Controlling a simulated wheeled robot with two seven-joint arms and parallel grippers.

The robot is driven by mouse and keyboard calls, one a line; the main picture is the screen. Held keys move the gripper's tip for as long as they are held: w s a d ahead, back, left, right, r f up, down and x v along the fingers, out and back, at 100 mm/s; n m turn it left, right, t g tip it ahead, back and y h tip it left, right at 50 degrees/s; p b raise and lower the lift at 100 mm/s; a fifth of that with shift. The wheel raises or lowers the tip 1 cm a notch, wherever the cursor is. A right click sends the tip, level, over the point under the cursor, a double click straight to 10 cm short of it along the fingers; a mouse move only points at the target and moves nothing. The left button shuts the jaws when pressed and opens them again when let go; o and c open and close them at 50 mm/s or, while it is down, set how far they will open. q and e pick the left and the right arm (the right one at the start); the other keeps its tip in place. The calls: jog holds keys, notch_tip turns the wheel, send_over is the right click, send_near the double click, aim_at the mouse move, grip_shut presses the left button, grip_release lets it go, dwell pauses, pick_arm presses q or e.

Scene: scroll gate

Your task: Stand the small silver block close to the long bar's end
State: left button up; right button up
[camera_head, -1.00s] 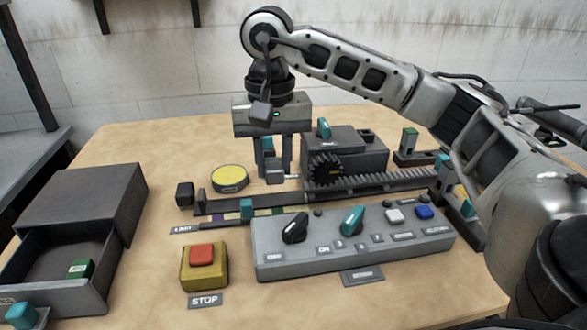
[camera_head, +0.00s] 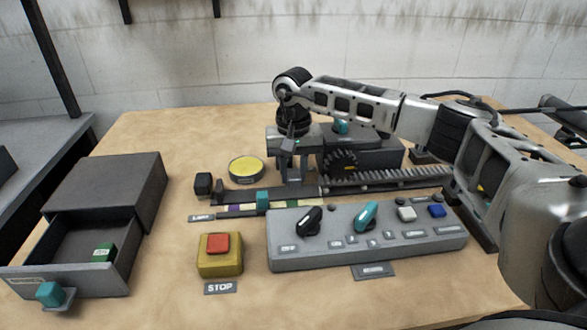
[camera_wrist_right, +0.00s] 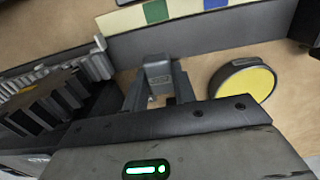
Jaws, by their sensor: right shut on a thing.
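My right gripper (camera_head: 292,178) is shut on the small silver block (camera_wrist_right: 157,74). In the right wrist view, the block is between the two fingertips. In the head view, the gripper points down behind the dark guide rail, just left of the long toothed bar's near end. The long bar (camera_head: 395,177) runs right from beside the black gear. In the right wrist view, the bar (camera_wrist_right: 28,80) is at the left, with a gap between its end and the block. I cannot tell whether the block touches the surface below. My left gripper is not in view.
A yellow-topped disc (camera_head: 246,167) stands left of the gripper. The guide rail carries a teal slider (camera_head: 262,200). A control panel (camera_head: 365,245) and a red STOP button (camera_head: 218,243) are in front. An open drawer (camera_head: 75,255) is at left.

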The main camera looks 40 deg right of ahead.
jog(key=shift+f, duration=0.2)
jog(key=o, duration=1)
